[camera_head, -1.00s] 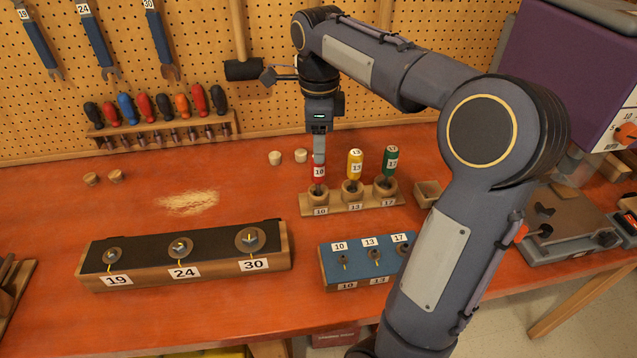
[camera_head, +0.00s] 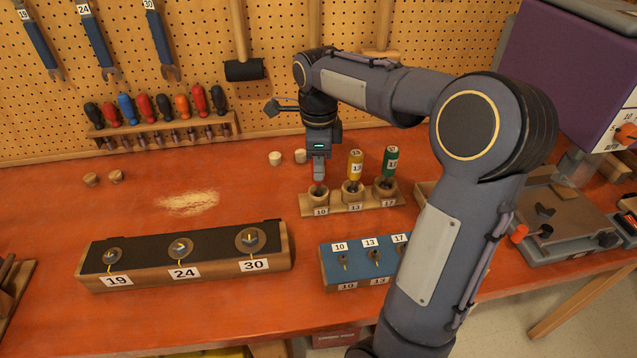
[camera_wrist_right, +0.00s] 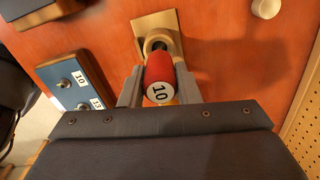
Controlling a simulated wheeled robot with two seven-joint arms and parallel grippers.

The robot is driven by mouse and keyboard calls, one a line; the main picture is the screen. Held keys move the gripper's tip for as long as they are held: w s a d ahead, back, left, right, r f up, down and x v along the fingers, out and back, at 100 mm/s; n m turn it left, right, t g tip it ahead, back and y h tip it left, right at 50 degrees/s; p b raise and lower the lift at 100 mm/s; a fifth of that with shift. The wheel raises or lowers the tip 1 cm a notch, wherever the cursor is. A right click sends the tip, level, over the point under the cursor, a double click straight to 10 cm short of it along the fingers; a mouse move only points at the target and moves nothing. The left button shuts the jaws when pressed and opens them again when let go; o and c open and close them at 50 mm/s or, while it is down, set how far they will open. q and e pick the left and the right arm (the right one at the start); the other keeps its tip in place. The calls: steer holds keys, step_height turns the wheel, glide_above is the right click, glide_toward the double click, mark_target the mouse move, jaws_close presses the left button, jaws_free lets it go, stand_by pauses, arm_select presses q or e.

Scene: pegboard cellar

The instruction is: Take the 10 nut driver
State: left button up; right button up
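The 10 nut driver has a red handle (camera_wrist_right: 158,70) with a white 10 label on its end. It stands upright in the hole marked 10 of a wooden stand (camera_head: 332,209). My right gripper (camera_head: 319,177) is directly above that hole and hides the handle in the head view. In the right wrist view the two fingers (camera_wrist_right: 160,82) are on either side of the red handle, seemingly with narrow gaps, so the gripper looks open around it. My left gripper is not in view.
The yellow 13 driver (camera_head: 355,165) and green 17 driver (camera_head: 390,162) stand close by in the same stand. A blue block (camera_head: 330,265) marked 10, 13, 17 and a dark-topped block (camera_head: 140,254) marked 19, 24, 30 lie in front.

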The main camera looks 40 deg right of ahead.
jaws_close()
steer(key=shift+r, duration=0.1)
steer(key=shift+r, duration=0.55)
step_height(320, 180, up, 2)
steer(key=shift+a+r, duration=0.15)
steer(key=shift+r, duration=0.05)
steer(key=s+a+r, duration=0.5)
steer(key=a+r, duration=0.4)
steer(key=a, duration=0.3)
steer(key=shift+s+a+r, duration=0.2)
steer(key=shift+a, duration=0.1)
